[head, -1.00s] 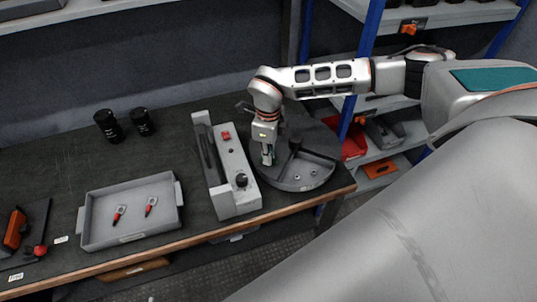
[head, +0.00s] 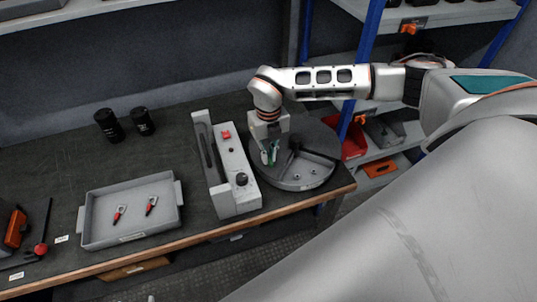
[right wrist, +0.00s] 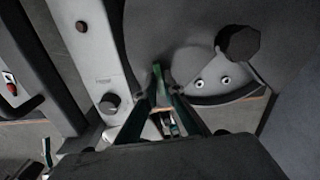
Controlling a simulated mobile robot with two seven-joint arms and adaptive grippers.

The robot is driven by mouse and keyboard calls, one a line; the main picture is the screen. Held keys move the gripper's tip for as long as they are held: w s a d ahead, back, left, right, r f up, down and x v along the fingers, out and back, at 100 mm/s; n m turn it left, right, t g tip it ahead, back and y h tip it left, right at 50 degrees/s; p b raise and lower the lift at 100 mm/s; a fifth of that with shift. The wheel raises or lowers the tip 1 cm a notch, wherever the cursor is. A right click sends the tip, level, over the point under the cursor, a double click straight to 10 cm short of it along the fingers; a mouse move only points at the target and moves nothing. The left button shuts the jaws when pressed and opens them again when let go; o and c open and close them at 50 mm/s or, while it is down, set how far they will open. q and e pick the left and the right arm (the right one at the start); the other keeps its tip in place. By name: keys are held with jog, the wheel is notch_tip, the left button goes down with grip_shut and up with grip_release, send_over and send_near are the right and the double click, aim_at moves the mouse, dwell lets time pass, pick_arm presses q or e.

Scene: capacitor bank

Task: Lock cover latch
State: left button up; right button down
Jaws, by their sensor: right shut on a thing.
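My right gripper (head: 269,160) points down over the left part of a round grey drum-like unit (head: 310,182) on the bench. In the right wrist view its two fingers (right wrist: 160,82) converge, with green at the tips. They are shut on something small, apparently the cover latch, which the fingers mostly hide. A dark knob (head: 296,144) stands up from the drum's top to the right of the gripper; it also shows in the right wrist view (right wrist: 237,43). Two bright screw heads lie in a lighter sector beside the knob. My left gripper is out of view.
A pale upright housing (head: 236,180) with a red switch and dark knob stands close left of the drum. A grey tray (head: 100,236) holds two red-tipped parts. Two black cylinders (head: 108,125) stand behind it. Shelving with blue posts (head: 368,42) is at right.

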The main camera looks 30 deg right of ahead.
jog(key=shift+m, duration=0.5)
jog(key=c, duration=2.2)
grip_release()
jog(key=shift+o, duration=0.2)
notch_tip(320, 180, up, 12)
